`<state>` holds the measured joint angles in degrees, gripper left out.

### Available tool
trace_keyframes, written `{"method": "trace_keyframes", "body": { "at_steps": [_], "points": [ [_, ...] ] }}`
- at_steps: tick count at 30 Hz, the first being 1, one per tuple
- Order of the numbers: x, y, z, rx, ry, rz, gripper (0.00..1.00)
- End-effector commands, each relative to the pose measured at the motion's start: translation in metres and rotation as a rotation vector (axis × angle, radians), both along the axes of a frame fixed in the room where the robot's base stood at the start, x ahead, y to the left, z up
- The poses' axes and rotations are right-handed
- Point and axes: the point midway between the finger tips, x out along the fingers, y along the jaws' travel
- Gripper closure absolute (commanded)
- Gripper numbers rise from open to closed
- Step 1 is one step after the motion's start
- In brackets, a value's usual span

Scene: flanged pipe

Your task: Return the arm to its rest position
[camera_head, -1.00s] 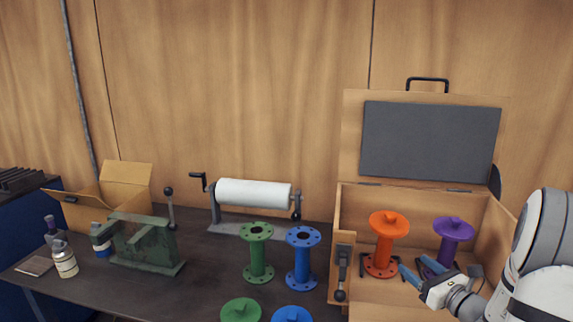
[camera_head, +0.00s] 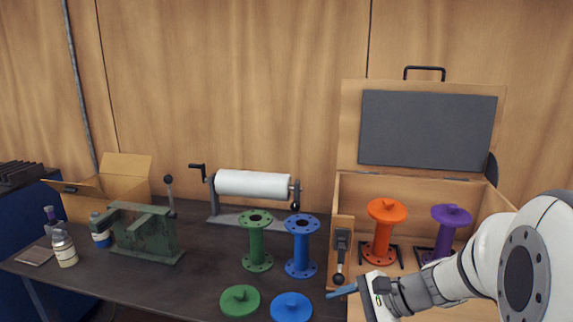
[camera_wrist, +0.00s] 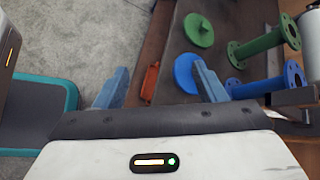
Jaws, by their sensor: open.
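My gripper (camera_head: 345,291) is at the front left of the wooden case, its blue fingers pointing left, in the head view. In the wrist view my gripper (camera_wrist: 158,88) shows two blue fingers spread wide with nothing between them. The arm reaches in from the right side of the head view. An orange flanged pipe (camera_head: 382,232) and a purple flanged pipe (camera_head: 446,232) stand upright in the open case (camera_head: 483,225), each with a cap-like disc on top. Part of the case front is hidden behind my arm.
A green pipe (camera_head: 257,242) and a blue pipe (camera_head: 301,247) stand on the dark table (camera_head: 190,285). A green lid (camera_head: 239,300) and a blue lid (camera_head: 291,307) lie before them. A paper roll stand (camera_head: 253,186), a green vise-like tool (camera_head: 145,232), bottles and a cardboard box stand further left.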

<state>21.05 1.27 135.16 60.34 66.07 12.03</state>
Motion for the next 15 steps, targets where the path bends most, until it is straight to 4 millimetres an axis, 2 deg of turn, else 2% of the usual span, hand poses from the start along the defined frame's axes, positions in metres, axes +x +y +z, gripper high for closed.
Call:
{"method": "trace_keyframes", "body": {
  "at_steps": [1, 2, 6, 10, 15],
  "points": [
    [-0.02, 0.009, -0.008, -0.106, -0.04, 0.114, 0.36],
    [-0.031, 0.011, -0.011, -0.17, -0.062, 0.18, 0.36],
    [-0.075, 0.007, -0.025, -0.467, -0.182, 0.483, 0.36],
    [-0.1, -0.008, -0.031, -0.724, -0.305, 0.734, 0.36],
    [-0.111, -0.028, -0.028, -0.962, -0.431, 0.954, 0.36]
  ]
}}
